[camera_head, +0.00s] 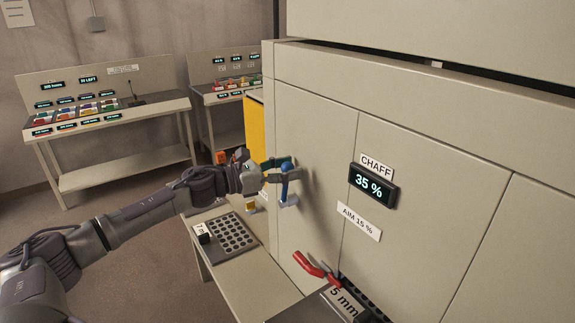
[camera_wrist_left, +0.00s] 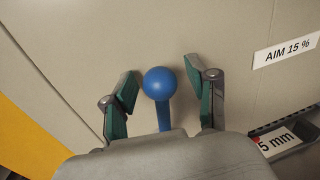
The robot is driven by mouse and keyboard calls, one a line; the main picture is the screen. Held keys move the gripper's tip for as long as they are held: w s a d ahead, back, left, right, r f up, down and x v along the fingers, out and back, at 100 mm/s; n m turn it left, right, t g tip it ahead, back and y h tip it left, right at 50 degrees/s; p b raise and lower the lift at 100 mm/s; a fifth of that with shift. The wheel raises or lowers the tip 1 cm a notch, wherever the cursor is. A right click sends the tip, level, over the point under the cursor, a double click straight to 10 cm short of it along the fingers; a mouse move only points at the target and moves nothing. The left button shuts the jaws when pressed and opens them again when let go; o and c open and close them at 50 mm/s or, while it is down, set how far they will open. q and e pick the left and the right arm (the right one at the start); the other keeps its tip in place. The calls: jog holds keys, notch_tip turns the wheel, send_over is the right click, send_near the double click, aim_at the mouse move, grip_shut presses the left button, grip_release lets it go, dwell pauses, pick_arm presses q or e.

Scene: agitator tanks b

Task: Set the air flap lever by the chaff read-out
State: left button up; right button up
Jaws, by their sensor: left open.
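The air flap lever has a round blue knob (camera_wrist_left: 160,83) on a blue stem and stands out from the beige machine panel. It also shows as a blue part (camera_head: 287,167) in the head view, partly hidden by the gripper. My left gripper (camera_head: 285,172) is open. In the left wrist view its two green-padded fingers (camera_wrist_left: 166,100) stand on either side of the lever, with gaps visible on both sides. The chaff read-out (camera_head: 373,186) shows 35 %. A label (camera_head: 359,221) below it reads AIM 15 %. My right gripper is not in view.
Below the panel are a tray labelled 5 mm (camera_head: 344,303) and a red handle (camera_head: 309,264). A perforated plate (camera_head: 231,236) lies on a low bench at left. A yellow panel (camera_head: 254,124) stands behind the gripper. Two consoles (camera_head: 108,105) stand farther back.

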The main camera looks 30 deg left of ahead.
pick_arm(q)
jog(key=shift+c, duration=1.3)
grip_shut()
